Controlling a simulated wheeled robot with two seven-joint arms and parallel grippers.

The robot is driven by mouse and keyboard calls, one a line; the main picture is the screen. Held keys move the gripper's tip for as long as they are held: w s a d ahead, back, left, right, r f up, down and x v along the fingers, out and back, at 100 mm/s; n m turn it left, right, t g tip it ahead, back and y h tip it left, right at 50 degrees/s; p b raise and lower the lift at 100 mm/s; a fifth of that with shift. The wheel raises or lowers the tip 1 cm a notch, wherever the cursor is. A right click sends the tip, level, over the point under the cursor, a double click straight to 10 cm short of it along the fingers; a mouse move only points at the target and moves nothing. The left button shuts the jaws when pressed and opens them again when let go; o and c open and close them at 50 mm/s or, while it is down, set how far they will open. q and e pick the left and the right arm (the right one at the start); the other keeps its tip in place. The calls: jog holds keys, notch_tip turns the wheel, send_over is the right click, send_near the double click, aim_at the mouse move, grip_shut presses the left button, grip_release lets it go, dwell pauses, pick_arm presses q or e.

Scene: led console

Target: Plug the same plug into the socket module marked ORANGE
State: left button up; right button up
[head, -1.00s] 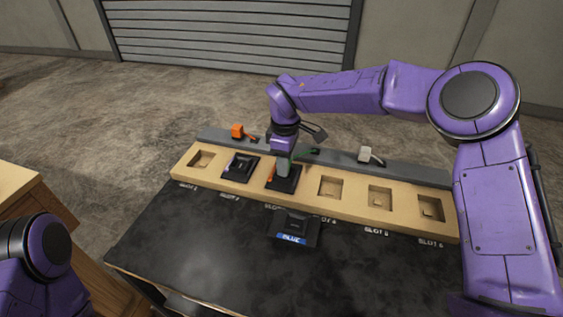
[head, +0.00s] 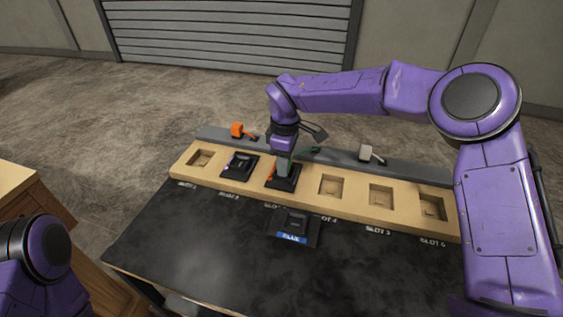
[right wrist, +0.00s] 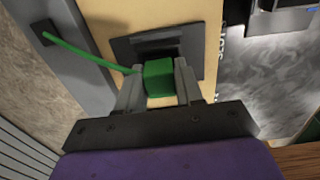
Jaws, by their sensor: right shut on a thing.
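My right gripper (head: 284,170) is shut on the green plug (right wrist: 159,78), at the black socket module (head: 291,184) in slot 3. An orange strip (head: 269,174) shows on that module's left side; its lettering is not readable. In the right wrist view the plug is between the fingers, right at the module's dark opening (right wrist: 155,47). How deep it sits in the socket is hidden. A green cable (right wrist: 85,53) runs from the plug to the grey rail. My left gripper is out of view; only part of the left arm shows.
A module with a purple mark (head: 240,167) sits in slot 2. The module marked BLUE (head: 294,227) lies on the black table in front of the wooden slot board (head: 405,211).

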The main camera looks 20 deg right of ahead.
jog(key=shift+b, duration=0.4)
dwell(0.4)
jog(key=o, duration=1.8)
jog(key=shift+c, duration=0.2)
jog(key=shift+s+r+p, duration=0.1)
jog(key=shift+r+p, duration=1.7)
jog(key=shift+r, duration=1.65)
